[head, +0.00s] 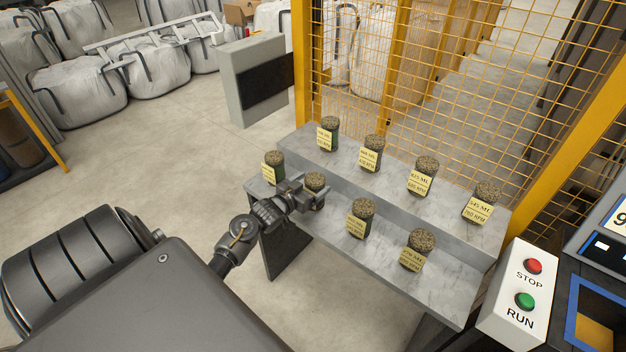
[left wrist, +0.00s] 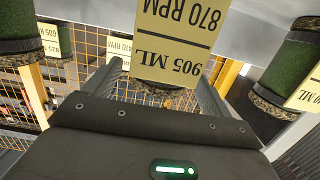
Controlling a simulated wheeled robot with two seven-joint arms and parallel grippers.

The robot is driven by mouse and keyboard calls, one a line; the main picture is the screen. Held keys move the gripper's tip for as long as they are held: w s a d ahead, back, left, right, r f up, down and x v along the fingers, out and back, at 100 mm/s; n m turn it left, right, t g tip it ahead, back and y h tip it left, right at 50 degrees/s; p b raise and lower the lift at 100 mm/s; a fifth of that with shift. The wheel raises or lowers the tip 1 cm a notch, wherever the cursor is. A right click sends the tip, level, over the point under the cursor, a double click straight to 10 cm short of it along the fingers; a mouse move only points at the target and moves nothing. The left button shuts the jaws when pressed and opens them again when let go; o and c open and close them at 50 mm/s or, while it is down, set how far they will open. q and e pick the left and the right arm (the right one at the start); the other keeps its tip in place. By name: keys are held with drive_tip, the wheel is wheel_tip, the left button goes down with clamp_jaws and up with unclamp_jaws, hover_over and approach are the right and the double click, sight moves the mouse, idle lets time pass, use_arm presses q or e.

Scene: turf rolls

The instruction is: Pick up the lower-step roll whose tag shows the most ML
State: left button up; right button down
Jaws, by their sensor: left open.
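My left gripper (head: 309,194) is open at the second lower-step roll (head: 315,181) from the left, partly covering it. In the left wrist view this roll's yellow tag (left wrist: 178,45) hangs upside down between the fingers and reads 905 ML, 870 RPM. I cannot tell whether the fingers touch the roll. The other lower-step rolls are the leftmost roll (head: 273,161), the third roll (head: 361,209) and the rightmost roll (head: 420,240). Their tags are too small to read surely in the head view. My right gripper is out of view.
Several tagged rolls stand on the marble upper step (head: 395,181), behind the lower step (head: 385,263). A yellow mesh fence (head: 440,80) rises behind them. A white STOP/RUN box (head: 518,290) stands at the right end. Open floor (head: 190,150) lies left of the stand.

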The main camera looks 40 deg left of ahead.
sight(318, 179)
use_arm(q)
drive_tip(key=w, duration=0.3)
drive_tip(key=shift+w+f+p, duration=0.3)
drive_tip(key=shift+a, duration=0.1)
drive_tip(key=c, duration=1.3)
drive_tip(key=shift+r, duration=0.1)
